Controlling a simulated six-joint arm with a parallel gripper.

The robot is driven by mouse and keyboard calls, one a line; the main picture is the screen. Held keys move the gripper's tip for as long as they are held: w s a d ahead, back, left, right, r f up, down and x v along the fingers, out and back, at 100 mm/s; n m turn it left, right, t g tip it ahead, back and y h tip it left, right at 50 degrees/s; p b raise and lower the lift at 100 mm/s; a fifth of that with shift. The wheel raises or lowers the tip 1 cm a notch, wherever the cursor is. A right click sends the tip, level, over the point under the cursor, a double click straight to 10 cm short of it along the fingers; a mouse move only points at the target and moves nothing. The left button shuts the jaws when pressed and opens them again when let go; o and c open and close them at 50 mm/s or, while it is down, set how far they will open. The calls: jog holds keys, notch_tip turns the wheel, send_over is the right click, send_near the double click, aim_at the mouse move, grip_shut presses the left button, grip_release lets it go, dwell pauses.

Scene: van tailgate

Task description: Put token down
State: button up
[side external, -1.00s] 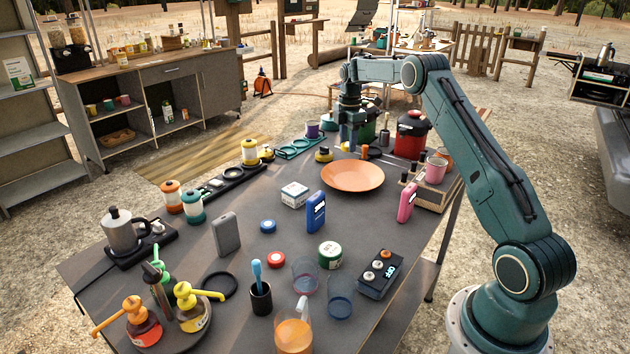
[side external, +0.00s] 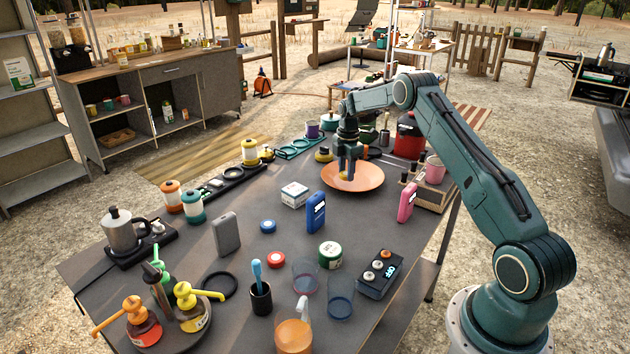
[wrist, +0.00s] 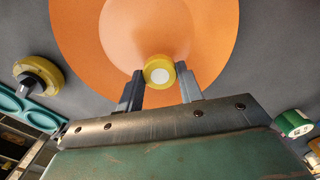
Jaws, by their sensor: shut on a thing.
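My gripper (side external: 345,174) is shut on a yellow token (wrist: 158,72) with a white centre, and the token shows between the fingertips (wrist: 159,85) in the wrist view. In the side view the token (side external: 344,177) is small and partly covered by the fingers. The gripper points down over the orange plate (side external: 370,183), which also fills the top of the wrist view (wrist: 80,40). I cannot tell whether the token touches the plate.
A blue disc (side external: 268,226) and a red disc (side external: 276,259) lie on the dark table. A blue upright box (side external: 316,212), a white box (side external: 294,194) and a pink upright box (side external: 407,203) stand near the plate.

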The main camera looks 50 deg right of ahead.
aim_at(346, 173)
jog(key=shift+f, duration=1.15)
jog(key=shift+f, duration=0.15)
jog(key=o, duration=1)
jog(key=shift+c, duration=0.2)
notch_tip(346, 173, up, 12)
jog(key=shift+r, duration=0.2)
